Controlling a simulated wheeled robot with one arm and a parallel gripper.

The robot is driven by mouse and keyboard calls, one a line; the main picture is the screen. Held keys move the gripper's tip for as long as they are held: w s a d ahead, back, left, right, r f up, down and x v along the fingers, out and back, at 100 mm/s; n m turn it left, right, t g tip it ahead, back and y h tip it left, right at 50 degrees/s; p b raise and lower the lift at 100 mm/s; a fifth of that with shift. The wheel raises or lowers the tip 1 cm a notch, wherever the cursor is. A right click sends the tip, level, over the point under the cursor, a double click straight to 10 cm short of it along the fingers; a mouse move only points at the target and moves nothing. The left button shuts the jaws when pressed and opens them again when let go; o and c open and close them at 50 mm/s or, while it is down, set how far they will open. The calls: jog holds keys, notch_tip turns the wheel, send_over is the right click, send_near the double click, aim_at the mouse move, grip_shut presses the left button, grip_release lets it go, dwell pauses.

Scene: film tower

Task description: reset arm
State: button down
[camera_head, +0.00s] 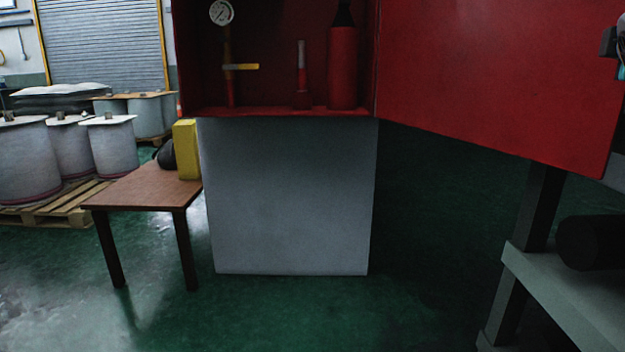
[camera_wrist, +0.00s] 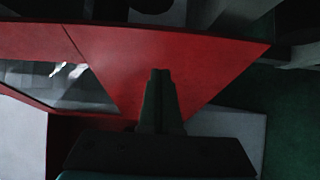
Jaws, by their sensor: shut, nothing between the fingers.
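My gripper (camera_wrist: 160,74) shows in the wrist view as two dark fingers pressed together, shut and empty. In that view red cabinet surfaces (camera_wrist: 180,65) lie beyond and around the fingers; I cannot tell how close they are. In the head view a red cabinet (camera_head: 275,112) stands open on a grey-white pedestal. Its red door (camera_head: 490,75) is swung out to the right. A small dark and grey part shows at the upper right edge of the head view, but I cannot tell what it is.
The cabinet holds a gauge (camera_head: 221,12), a yellow-handled valve (camera_head: 241,67) and a red cylinder (camera_head: 342,68). A brown table (camera_head: 140,190) with a yellow box (camera_head: 186,150) stands left. A grey bench (camera_head: 550,295) stands lower right. Green floor (camera_head: 290,315) in front is clear.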

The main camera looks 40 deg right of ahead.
jog(key=w+a+f+n+t+y+p, duration=0.1)
jog(key=w+a+f+y, duration=0.3)
jog(key=w, duration=0.5)
jog(key=w+a+f+t+y+p, duration=0.1)
jog(key=w+a+f, duration=0.45)
jog(key=w, duration=0.25)
jog(key=w+a+f+n+t+y+p, duration=0.1)
jog(key=w+a+f+t+y, duration=0.2)
jog(key=w+f, duration=0.45)
jog(key=w+a+f+g+y, duration=0.25)
jog(key=w+a+f, duration=0.3)
jog(key=a, duration=0.35)
jog(key=s+a+f+m+g+y+p, duration=0.1)
jog(key=s+a+f+g+y+p, duration=0.2)
jog(key=a+f, duration=1)
jog(key=s+a+f+m+g+y+p, duration=0.1)
jog(key=s+a+f+m+g+y, duration=0.2)
jog(key=s+a+f, duration=0.8)
jog(key=s+a+g+y, duration=0.1)
jog(key=a+g, duration=0.1)
jog(key=a, duration=0.1)
jog(key=shift+m+g, duration=0.35)
jog(key=shift+m, duration=0.05)
